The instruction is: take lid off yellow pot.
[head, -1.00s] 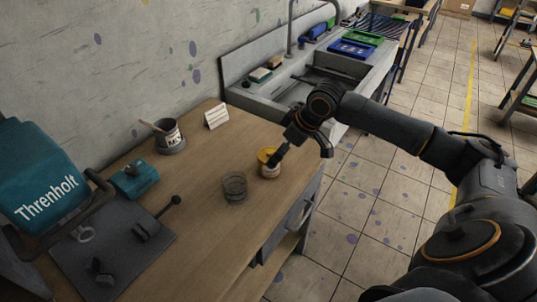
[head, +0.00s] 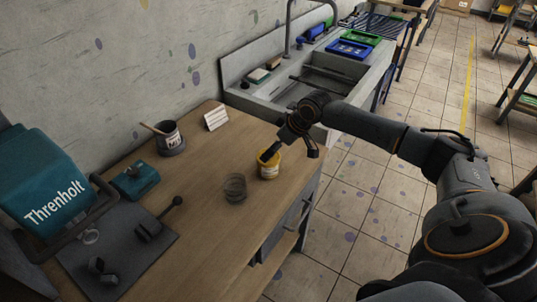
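The yellow pot (head: 269,171) stands upright on the wooden bench near its right edge, with a pale label on its side. Its top is partly covered by my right gripper (head: 268,154), which comes in from the upper right with its fingertips at the pot's rim. The lid is mostly hidden by the fingers, so I cannot tell whether they touch or grip it. The finger gap is too small to see. My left gripper is not in view.
A dark pot with a brush (head: 170,140), a white card (head: 216,118) and a teal press (head: 48,192) are further left. A sink (head: 330,80) lies behind. The bench front is clear.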

